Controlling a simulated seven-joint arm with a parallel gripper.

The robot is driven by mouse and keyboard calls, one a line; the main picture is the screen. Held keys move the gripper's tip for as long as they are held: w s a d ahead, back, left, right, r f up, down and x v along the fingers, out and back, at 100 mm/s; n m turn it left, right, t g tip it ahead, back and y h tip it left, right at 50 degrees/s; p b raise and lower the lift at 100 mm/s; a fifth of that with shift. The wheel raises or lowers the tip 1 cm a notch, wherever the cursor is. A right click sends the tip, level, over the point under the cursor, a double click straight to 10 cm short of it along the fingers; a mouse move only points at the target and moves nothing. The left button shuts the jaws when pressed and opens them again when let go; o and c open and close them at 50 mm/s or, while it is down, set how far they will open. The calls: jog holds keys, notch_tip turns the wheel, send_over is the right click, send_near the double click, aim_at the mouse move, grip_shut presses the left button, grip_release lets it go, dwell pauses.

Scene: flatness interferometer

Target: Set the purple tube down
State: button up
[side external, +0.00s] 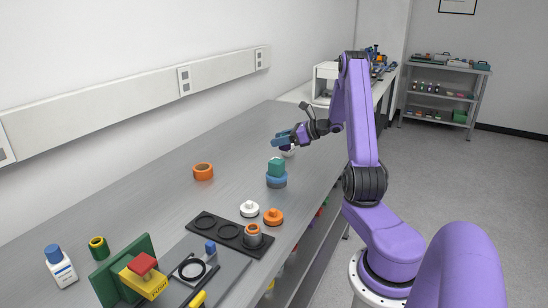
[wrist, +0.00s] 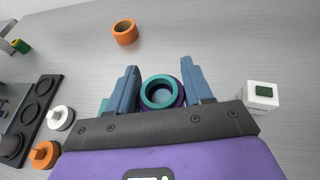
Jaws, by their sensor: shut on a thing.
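The purple tube (wrist: 178,101) is between the two fingers of my gripper (wrist: 163,88) in the wrist view. It has a teal rim around its open top, and I look down into its bore. My gripper is shut on it. In the side external view my gripper (side external: 291,138) is over the far part of the bench, beyond the teal block. The tube is small and partly covered there by the fingers. I cannot tell whether its bottom touches the bench.
A white box (wrist: 261,94) is right of my fingers. An orange ring (side external: 203,171), white knob (side external: 249,208) and orange knob (side external: 273,216) stand nearer. The grey bench (side external: 150,218) is clear between.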

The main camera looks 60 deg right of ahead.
jog(key=w+d+f, duration=0.1)
jog(key=f, duration=0.1)
jog(key=w+d+f, duration=0.3)
jog(key=w+f, duration=0.1)
jog(key=shift+d+f, duration=0.1)
jog(key=shift+d, duration=0.05)
jog(key=shift+w+d+f, duration=0.1)
jog(key=shift+w+f, duration=0.05)
jog(key=shift+f, duration=0.8)
jog(key=shift+w+d+f, duration=0.1)
jog(key=shift+f, duration=0.8)
jog(key=shift+f, duration=0.1)
jog(key=o, duration=1.1)
jog(key=shift+c, duration=0.2)
jog(key=v, duration=1.2)
